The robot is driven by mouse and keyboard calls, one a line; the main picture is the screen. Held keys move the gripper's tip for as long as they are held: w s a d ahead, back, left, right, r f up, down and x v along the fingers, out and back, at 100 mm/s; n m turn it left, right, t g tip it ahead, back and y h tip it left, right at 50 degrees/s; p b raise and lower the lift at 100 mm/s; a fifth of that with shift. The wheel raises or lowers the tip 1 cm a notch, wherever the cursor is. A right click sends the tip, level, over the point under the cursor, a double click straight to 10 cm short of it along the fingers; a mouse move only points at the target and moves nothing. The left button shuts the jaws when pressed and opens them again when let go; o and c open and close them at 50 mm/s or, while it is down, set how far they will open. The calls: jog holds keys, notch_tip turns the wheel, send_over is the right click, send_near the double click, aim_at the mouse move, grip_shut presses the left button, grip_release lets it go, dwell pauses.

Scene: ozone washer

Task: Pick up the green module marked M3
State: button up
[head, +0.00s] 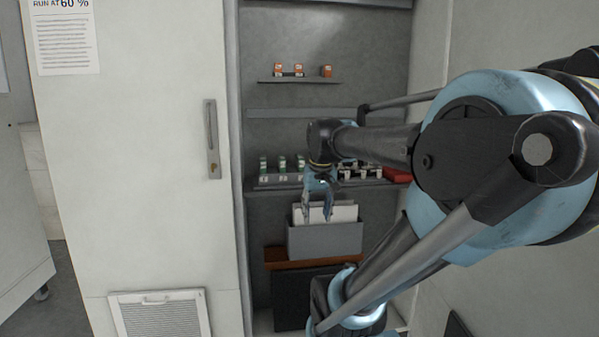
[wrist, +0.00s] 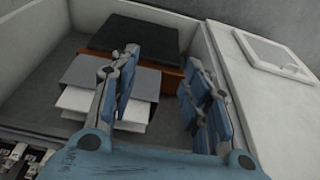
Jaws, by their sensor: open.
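Several small green-and-white modules (head: 282,165) stand in a row on the middle shelf of the cabinet in the head view. Their markings are too small to read, so I cannot tell which is M3. My gripper (head: 318,214) hangs fingers down just right of and below the green modules, in front of the shelf, and may hide part of the row. In the wrist view my gripper (wrist: 163,62) has its two fingers spread wide with nothing between them. A shelf of small parts (wrist: 22,157) shows at the wrist view's lower left, partly cut off.
A grey file box (head: 325,240) with white folders is below the gripper. A reddish-brown board (head: 279,258) is under it. An upper shelf (head: 300,81) holds small orange items. A red object (head: 397,176) lies right of the modules. A white door (head: 150,130) stands left.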

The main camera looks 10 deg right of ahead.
jog(key=w+r, duration=1.3)
jog(key=r, duration=0.1)
jog(key=t, duration=0.1)
send_near(300, 156)
jog(key=x, duration=0.5)
jog(key=shift+s+a+f, duration=0.1)
jog(key=shift+a+f, duration=0.05)
jog(key=shift+a, duration=0.2)
jog(key=x, duration=0.5)
jog(key=shift+d, duration=0.35)
jog(key=shift+f, duration=0.25)
jog(key=shift+f, duration=0.2)
grip_shut()
